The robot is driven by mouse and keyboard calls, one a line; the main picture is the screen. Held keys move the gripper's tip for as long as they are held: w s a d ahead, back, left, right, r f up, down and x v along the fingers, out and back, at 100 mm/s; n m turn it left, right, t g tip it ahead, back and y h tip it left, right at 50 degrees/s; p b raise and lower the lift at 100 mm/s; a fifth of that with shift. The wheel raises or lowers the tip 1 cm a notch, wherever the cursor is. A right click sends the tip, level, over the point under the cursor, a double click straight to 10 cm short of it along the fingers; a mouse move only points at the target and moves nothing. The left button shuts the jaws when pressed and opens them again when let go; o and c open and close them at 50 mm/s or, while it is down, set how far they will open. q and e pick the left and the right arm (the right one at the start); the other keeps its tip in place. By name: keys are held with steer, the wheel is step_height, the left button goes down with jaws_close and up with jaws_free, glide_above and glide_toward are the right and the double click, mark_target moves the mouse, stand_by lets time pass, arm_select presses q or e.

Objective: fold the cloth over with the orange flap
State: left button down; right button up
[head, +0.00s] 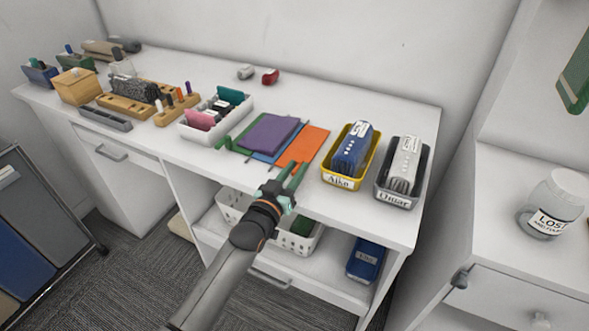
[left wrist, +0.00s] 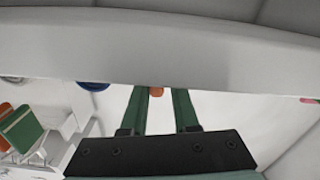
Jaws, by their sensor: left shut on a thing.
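The cloth lies near the front edge of the white desk, with a purple panel (head: 271,132) on top. Blue (head: 264,157) and green (head: 239,131) parts show at its edges. The orange flap (head: 305,145) lies spread out on its right side. My left gripper (head: 292,177), with green fingers, is at the flap's near end by the desk's front edge. It is shut on the orange flap; a small orange bit (left wrist: 156,91) shows between the fingers in the left wrist view. My right gripper is not in view.
A yellow bin (head: 342,181) and a grey bin (head: 394,197) stand right of the cloth. A white tray (head: 190,130) with coloured items stands to its left. A red object (head: 270,76) and a grey one (head: 245,72) lie behind.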

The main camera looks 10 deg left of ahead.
arm_select(q)
steer(key=c, duration=0.8)
jaws_free()
steer(key=shift+s+d, duration=0.2)
steer(key=shift+d, duration=0.25)
steer(key=shift+a, duration=0.1)
steer(key=shift+w, duration=0.1)
steer(key=shift+a, duration=0.1)
steer(key=v, duration=1.2)
steer(key=shift+s, duration=0.25)
steer(key=s+a+f+g+y, duration=0.2)
steer(key=s+a+f+g, duration=0.1)
steer(key=s+f, duration=0.7)
steer(key=s+a+f+g+y+p, duration=0.1)
steer(key=s+a+f+g, duration=0.3)
steer(key=s+f, duration=0.6)
steer(key=shift+s+f+g+y+p, duration=0.2)
steer(key=shift+s+g+y+p, duration=0.1)
steer(key=shift+s+y, duration=0.15)
